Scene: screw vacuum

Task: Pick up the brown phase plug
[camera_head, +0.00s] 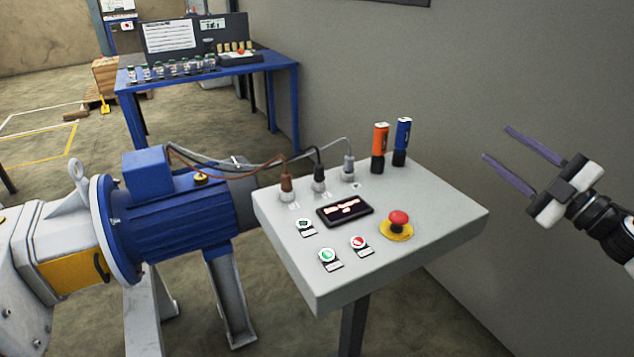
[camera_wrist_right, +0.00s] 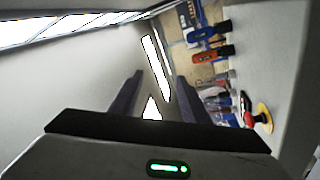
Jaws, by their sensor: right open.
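The brown phase plug (camera_head: 286,184) stands upright in the left socket at the back of the grey control panel (camera_head: 430,215). A brown cable runs from its top to the blue motor (camera_head: 185,215). A black plug (camera_head: 319,178) and a grey plug (camera_head: 348,167) stand to its right. My right gripper (camera_head: 522,161) is open and empty, in the air to the right of the panel, well apart from the plugs. Its two fingers (camera_wrist_right: 152,95) also show in the right wrist view, with nothing between them. My left gripper is not in view.
An orange screwdriver-like tool (camera_head: 380,147) and a blue one (camera_head: 402,142) stand upright at the panel's back edge. A red emergency button (camera_head: 398,220) and a dark display (camera_head: 345,209) are on the panel. A wall stands behind, and a blue table (camera_head: 285,68) at the back.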

